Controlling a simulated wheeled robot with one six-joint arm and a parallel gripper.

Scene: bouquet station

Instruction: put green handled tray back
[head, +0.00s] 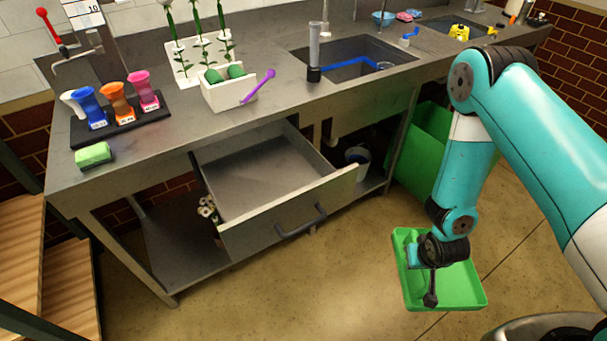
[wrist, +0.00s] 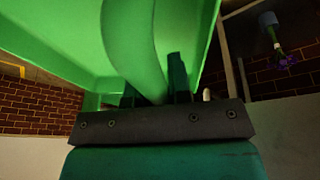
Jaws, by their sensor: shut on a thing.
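A green tray (head: 468,285) hangs at the end of my arm in the lower right of the head view, above the floor and to the right of the open drawer. In the wrist view my gripper (wrist: 158,92) is shut on the tray's curved green handle (wrist: 140,45). The tray's green underside or wall (wrist: 60,40) fills the upper part of that view. Whether the tray holds anything I cannot tell.
An empty-looking drawer (head: 275,228) stands pulled out under the grey counter (head: 180,165). A green bin (head: 425,145) stands beneath the counter's right part. Floor in front is clear.

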